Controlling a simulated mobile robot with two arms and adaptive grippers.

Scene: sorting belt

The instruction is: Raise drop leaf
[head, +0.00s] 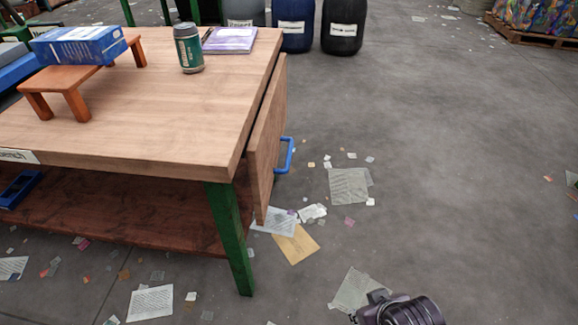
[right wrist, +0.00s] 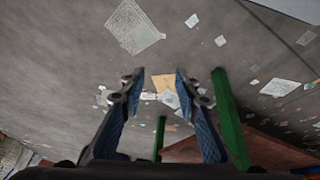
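The wooden drop leaf (head: 267,140) hangs down along the right end of the workbench (head: 160,125) in the head view. A blue handle (head: 287,155) sticks out from its outer face. My right arm (head: 402,308) shows at the bottom edge of the head view, apart from the leaf and to its lower right; its fingers are not seen there. In the right wrist view my right gripper (right wrist: 160,88) is open with nothing between its fingers. The floor and the bench's green legs show beyond it. My left gripper is not in view.
On the bench stand a green can (head: 188,48), a purple book (head: 231,40) and a small wooden stand (head: 75,82) bearing a blue box (head: 78,46). Barrels (head: 343,27) stand behind. Paper scraps (head: 349,186) litter the floor; the floor at right is mostly clear.

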